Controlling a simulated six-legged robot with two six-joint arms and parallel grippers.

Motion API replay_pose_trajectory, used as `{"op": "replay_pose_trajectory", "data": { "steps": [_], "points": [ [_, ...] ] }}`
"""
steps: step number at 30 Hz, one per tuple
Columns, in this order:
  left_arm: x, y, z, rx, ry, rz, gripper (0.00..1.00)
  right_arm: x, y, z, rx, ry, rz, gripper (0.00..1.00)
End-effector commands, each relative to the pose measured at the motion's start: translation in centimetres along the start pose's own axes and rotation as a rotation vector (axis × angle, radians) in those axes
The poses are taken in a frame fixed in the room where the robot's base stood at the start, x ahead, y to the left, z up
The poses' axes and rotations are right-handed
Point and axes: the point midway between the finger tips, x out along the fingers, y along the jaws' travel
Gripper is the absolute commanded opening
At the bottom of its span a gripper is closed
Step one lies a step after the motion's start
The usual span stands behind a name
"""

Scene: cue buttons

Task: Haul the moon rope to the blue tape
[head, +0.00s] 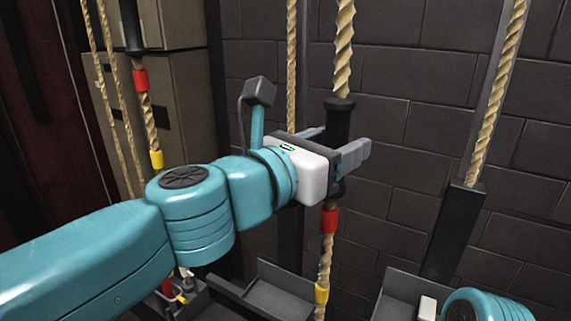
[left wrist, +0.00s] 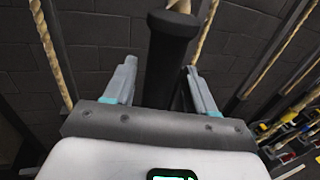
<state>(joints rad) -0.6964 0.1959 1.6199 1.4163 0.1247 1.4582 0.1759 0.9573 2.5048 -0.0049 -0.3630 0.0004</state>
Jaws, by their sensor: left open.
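A tan rope (head: 344,45) with a black grip sleeve (head: 338,120) hangs in front of the block wall. Below the sleeve it carries red tape (head: 329,220) and, lower, yellow tape (head: 321,292). My left gripper (head: 346,139) is open at this sleeve. In the left wrist view the sleeve (left wrist: 165,60) stands between the two spread fingers, with a gap on each side. No moon mark and no blue tape can be made out, so I cannot tell which rope is the moon rope. My right gripper's fingers are out of view.
Another rope at the left has a black sleeve (head: 130,25), red tape (head: 140,80) and yellow tape (head: 157,158). A rope (head: 497,95) at the right runs into a dark post (head: 453,230). Dark trays (head: 285,292) stand low down. My right arm shows at the bottom right.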

Motion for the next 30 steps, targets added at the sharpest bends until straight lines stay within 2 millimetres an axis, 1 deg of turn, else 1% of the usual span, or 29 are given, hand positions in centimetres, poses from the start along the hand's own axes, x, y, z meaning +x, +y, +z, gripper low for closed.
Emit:
{"op": "replay_pose_trajectory", "data": {
  "steps": [2,5,12,15,18,21,24,30],
  "points": [
    [-0.8,0.1,0.1,0.000,-0.002,0.001,0.56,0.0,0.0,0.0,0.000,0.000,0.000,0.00],
    [-2.7,0.1,0.1,0.000,-0.003,0.002,0.56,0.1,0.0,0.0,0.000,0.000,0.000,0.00],
    [-9.1,0.1,0.4,0.000,-0.003,0.003,0.56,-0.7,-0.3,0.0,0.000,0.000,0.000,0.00],
    [-11.6,0.1,0.4,0.000,-0.002,0.003,0.56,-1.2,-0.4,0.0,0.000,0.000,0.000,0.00],
    [-13.6,0.1,0.3,0.001,-0.001,0.002,0.56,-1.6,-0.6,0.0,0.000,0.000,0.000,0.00],
    [-15.0,0.1,0.2,-0.001,-0.001,0.002,0.56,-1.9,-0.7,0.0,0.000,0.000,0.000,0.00],
    [-15.8,0.0,0.1,0.000,0.000,0.001,0.56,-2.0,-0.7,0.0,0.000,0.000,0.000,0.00],
    [-16.1,0.0,0.0,0.000,0.001,0.000,0.56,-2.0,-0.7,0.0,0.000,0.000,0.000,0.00]
  ]
}}
